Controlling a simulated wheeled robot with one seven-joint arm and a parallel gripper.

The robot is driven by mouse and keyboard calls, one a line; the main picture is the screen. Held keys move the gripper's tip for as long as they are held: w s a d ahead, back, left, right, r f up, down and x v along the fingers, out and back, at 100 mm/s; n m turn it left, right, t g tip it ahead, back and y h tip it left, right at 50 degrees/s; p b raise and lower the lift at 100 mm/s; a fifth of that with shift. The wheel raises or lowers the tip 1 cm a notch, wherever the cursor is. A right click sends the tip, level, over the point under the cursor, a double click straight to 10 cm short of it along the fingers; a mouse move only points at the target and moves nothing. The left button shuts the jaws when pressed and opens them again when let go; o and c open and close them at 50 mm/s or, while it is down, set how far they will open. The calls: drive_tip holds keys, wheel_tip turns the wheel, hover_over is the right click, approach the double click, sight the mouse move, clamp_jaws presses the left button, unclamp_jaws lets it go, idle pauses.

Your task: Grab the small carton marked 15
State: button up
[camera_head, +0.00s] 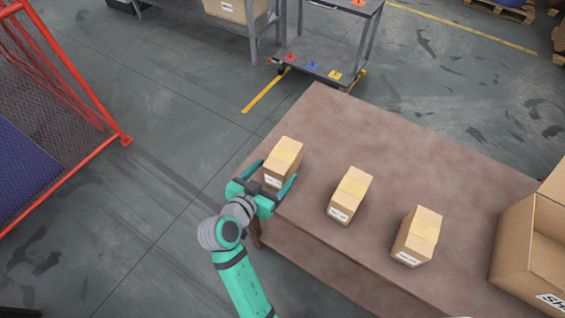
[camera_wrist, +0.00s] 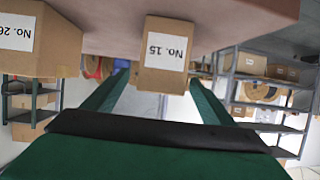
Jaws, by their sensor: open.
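The small carton marked No. 15 (camera_wrist: 165,60) is in the wrist view, its label facing me, between the two fingers of my gripper (camera_wrist: 158,92). A gap shows between it and each finger there. In the head view, the leftmost small carton (camera_head: 284,157) stands upright at the near left edge of the table, and my gripper (camera_head: 274,176) is around it with one finger on each side. The labels are too small to read in the head view. My gripper is open.
Two more small cartons stand to the right, one in the middle (camera_head: 350,192) and one beyond it (camera_head: 418,238). A carton marked No. 26 (camera_wrist: 30,40) shows in the wrist view. A large open box (camera_head: 512,240) is at the right of the brown table (camera_head: 335,125).

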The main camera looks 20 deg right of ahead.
sight(284, 161)
drive_tip(key=shift+f+x, duration=0.1)
drive_tip(key=shift+x, duration=1.8)
drive_tip(key=shift+f+x, duration=0.15)
drive_tip(key=shift+x, duration=1.7)
drive_tip(key=shift+a, duration=0.15)
drive_tip(key=c, duration=1.5)
drive_tip(key=shift+w, duration=0.1)
drive_tip(key=shift+r, duration=0.15)
